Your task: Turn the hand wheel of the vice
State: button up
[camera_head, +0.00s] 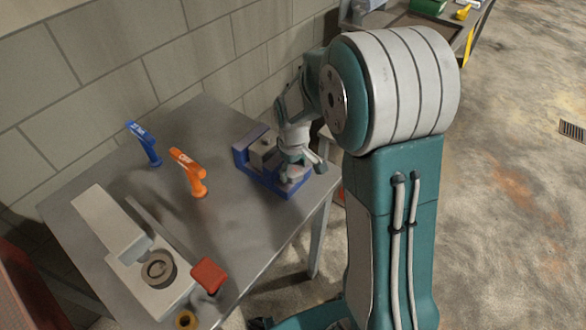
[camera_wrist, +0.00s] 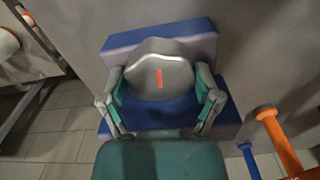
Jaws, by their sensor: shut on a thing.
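The blue vice (camera_head: 284,188) stands near the right edge of the grey metal table. It also shows in the wrist view (camera_wrist: 188,42), with its blue body behind and beneath the wheel. The hand wheel (camera_wrist: 160,68) is a grey rounded piece with a red stripe, which looks nearly upright in the wrist view. My gripper (camera_head: 300,170) is at the vice, reaching from above. In the wrist view my gripper (camera_wrist: 159,88) has one finger on each side of the wheel, shut on it. In the head view my gripper hides much of the wheel.
A blue tool (camera_head: 147,145) and an orange tool (camera_head: 188,174) stand left of the vice. A grey machine (camera_head: 118,258) and a red block (camera_head: 209,274) are at the table's front left. The block wall (camera_head: 190,55) runs behind. Bare tabletop (camera_head: 215,225) lies in front of the vice.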

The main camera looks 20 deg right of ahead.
aim_at(293, 168)
jog(key=o, duration=0.9)
notch_tip(293, 168, up, 12)
jog(key=shift+f, duration=0.1)
